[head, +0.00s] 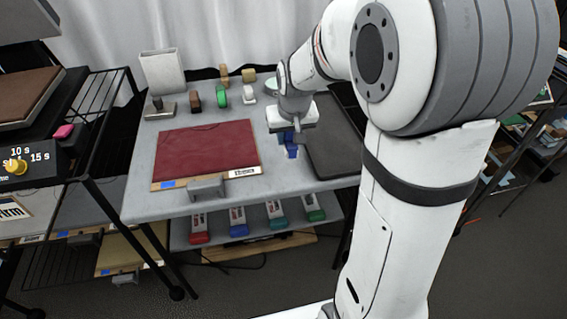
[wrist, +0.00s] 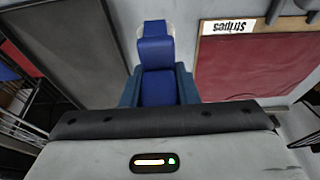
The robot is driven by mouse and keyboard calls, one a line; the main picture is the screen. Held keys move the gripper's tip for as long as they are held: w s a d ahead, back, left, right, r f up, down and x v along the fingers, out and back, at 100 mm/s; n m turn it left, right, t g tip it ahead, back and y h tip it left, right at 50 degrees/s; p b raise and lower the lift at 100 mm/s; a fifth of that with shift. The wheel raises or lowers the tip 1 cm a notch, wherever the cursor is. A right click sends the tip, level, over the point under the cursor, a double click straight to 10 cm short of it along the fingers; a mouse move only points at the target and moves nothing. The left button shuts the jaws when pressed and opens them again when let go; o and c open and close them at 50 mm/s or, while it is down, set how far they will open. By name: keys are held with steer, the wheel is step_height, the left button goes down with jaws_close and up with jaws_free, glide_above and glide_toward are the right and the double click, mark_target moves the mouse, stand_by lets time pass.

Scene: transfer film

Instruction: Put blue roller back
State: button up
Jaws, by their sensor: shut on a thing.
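My gripper (head: 291,148) is above the grey table, between the red panel and the dark tray. It is shut on the blue roller (wrist: 157,72), which shows as a blue block with a pale far end in the wrist view. In the head view only a small blue patch shows below my wrist, so the roller's shape is mostly hidden there. I cannot tell whether the roller touches the table.
Several rollers, including a green one (head: 222,95), stand at the table's back. A red panel (head: 205,150) labelled "Stripes" lies left, a dark tray (head: 335,155) right. Several coloured tubes (head: 238,222) lie on the lower shelf. A wire rack (head: 103,110) stands left.

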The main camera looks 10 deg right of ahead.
step_height(320, 180, down, 9)
steer(key=shift+f+b, duration=0.2)
steer(key=shift+b, duration=0.45)
steer(key=shift+f, duration=0.15)
steer(key=o, duration=1)
steer(key=shift+o, duration=0.2)
